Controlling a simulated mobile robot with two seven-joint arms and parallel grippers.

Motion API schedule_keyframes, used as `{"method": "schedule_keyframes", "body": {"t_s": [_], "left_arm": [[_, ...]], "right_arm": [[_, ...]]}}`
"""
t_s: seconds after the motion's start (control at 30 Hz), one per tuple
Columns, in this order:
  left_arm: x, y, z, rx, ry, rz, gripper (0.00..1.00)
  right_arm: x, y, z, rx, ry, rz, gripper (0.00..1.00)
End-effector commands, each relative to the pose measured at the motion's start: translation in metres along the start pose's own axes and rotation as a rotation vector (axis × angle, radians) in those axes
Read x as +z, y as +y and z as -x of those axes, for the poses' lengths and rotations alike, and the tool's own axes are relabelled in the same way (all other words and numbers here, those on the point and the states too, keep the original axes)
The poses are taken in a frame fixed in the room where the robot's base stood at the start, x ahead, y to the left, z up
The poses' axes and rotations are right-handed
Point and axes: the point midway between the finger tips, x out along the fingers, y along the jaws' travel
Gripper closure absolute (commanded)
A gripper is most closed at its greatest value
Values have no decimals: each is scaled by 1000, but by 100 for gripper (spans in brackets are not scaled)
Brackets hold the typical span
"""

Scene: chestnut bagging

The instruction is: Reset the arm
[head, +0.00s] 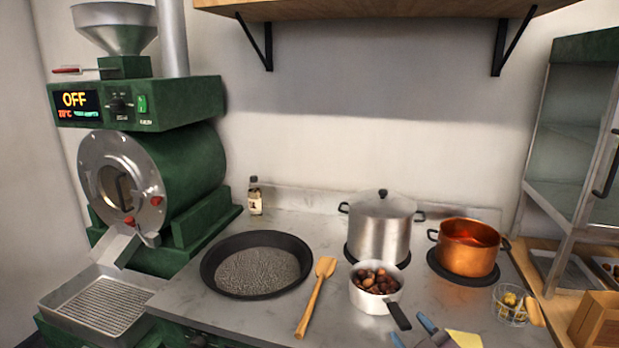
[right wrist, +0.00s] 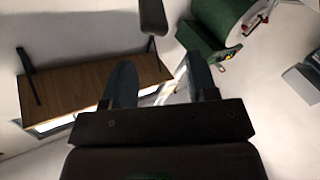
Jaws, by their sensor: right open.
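My right gripper (head: 412,331) shows only by its blue-grey fingertips at the bottom edge of the head view, in front of the white saucepan (head: 378,301). In the right wrist view my right gripper (right wrist: 160,62) has its two fingers well apart with nothing held between them. The wrist view looks past the fingers at the wall, the wooden shelf (right wrist: 95,90) and the green roaster (right wrist: 215,22). My left gripper is in neither view.
The saucepan holds chestnuts (head: 374,280), its dark handle towards me. The roaster (head: 185,160) stands left; a glass-fronted cabinet (head: 575,140) right.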

Motion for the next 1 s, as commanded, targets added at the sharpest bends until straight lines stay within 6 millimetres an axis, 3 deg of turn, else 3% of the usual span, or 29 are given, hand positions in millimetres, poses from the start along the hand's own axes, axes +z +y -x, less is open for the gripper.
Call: {"method": "schedule_keyframes", "body": {"t_s": [0.03,0.2,0.5,0.6,0.73,1.0], "left_arm": [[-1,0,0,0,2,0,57],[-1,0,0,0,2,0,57],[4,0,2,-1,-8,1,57],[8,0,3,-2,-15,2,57],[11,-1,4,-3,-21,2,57],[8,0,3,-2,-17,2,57]], "right_arm": [[26,-8,16,4,-75,-66,47],[92,-31,72,26,-273,-256,47],[172,-73,189,106,-537,-444,47],[186,-87,222,118,-602,-474,47],[195,-100,248,121,-655,-494,47],[199,-104,260,119,-677,-496,47]]}}
